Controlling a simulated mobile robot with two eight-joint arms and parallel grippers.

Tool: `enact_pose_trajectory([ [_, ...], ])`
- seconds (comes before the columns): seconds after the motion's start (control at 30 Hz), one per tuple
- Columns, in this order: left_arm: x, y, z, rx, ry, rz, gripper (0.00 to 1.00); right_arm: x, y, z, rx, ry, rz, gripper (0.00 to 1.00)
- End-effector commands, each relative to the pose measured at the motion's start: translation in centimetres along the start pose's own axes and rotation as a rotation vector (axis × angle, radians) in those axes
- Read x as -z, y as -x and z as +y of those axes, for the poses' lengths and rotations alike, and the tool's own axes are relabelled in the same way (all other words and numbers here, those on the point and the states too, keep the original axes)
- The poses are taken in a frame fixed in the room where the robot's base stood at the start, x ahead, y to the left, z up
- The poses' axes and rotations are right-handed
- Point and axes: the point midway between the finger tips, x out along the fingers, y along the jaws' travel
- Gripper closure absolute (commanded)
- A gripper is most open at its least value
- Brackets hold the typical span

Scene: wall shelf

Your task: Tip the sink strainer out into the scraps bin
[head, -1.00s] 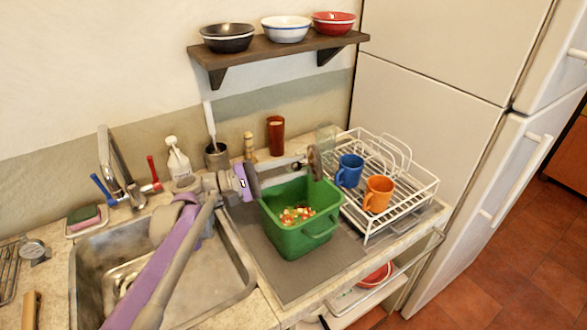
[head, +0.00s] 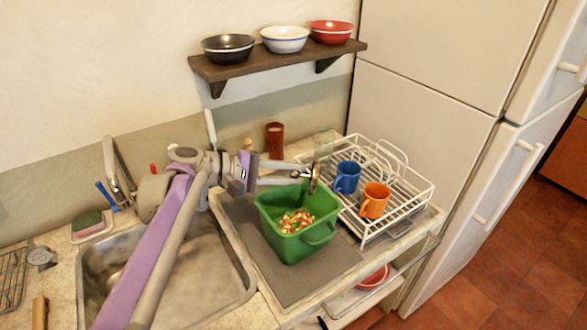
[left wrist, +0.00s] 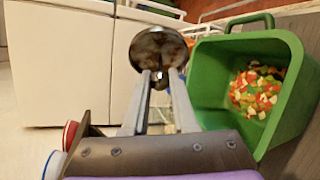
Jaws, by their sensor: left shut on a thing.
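My left gripper (head: 308,180) is shut on the sink strainer (head: 315,178), a small round metal piece held above the back right rim of the green scraps bin (head: 306,241). The strainer is tilted on its side, its disc close to edge-on in the head view. In the left wrist view the strainer (left wrist: 158,48) shows a dark, mottled round face beyond the fingertips; I cannot tell whether anything is in it. The bin also shows in the left wrist view (left wrist: 211,85), right of the fingers, with red, orange, green and pale scraps (left wrist: 256,92) at its bottom. My right gripper is not in view.
A white dish rack (head: 395,214) with a blue mug (head: 346,178) and an orange mug (head: 374,200) stands right of the bin. The sink (head: 190,270) is left. A brown cup (head: 275,138) stands behind. A shelf (head: 270,60) holds bowls above.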

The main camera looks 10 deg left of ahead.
Motion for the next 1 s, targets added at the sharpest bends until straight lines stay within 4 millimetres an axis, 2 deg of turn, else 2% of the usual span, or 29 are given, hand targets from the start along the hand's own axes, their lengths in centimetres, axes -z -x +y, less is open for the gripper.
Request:
enact_pose_trajectory([
  [0.3, -0.8, -0.1, 1.7, 0.295, -0.132, 0.137, 1.0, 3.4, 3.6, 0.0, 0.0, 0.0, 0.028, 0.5],
  [0.53, -1.1, -0.4, 2.1, 0.535, -0.235, 0.251, 1.0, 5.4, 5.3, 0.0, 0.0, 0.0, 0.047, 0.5],
  [1.0, -1.6, -1.4, 2.3, 0.962, -0.412, 0.451, 1.0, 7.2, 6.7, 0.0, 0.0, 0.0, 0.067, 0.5],
])
